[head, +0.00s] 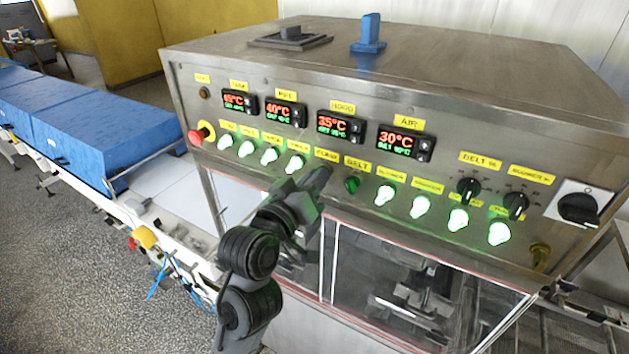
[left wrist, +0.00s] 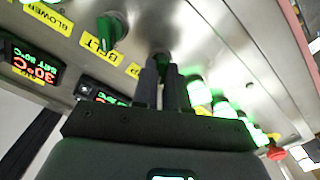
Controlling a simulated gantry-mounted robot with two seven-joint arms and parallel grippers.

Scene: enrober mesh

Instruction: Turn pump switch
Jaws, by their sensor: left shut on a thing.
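The steel control panel has a row of green switches under yellow labels. My left gripper (head: 320,174) reaches up to the switch position under a small label (head: 326,153), just left of the BELT switch (head: 352,184). In the left wrist view, my gripper's fingers (left wrist: 162,80) are shut on a dark green switch (left wrist: 161,57), whose knob is mostly hidden between them. The label beside it (left wrist: 132,71) is too blurred to read, so I cannot tell if it is the pump's. The BELT switch (left wrist: 112,30) is unlit beside it. My right gripper is not in view.
Lit green switches stand close on both sides, including one at left (head: 295,163) and one at right (head: 384,194). Temperature displays (head: 340,126) sit above. A red emergency stop (head: 196,137) is at far left, a black rotary switch (head: 578,208) at far right.

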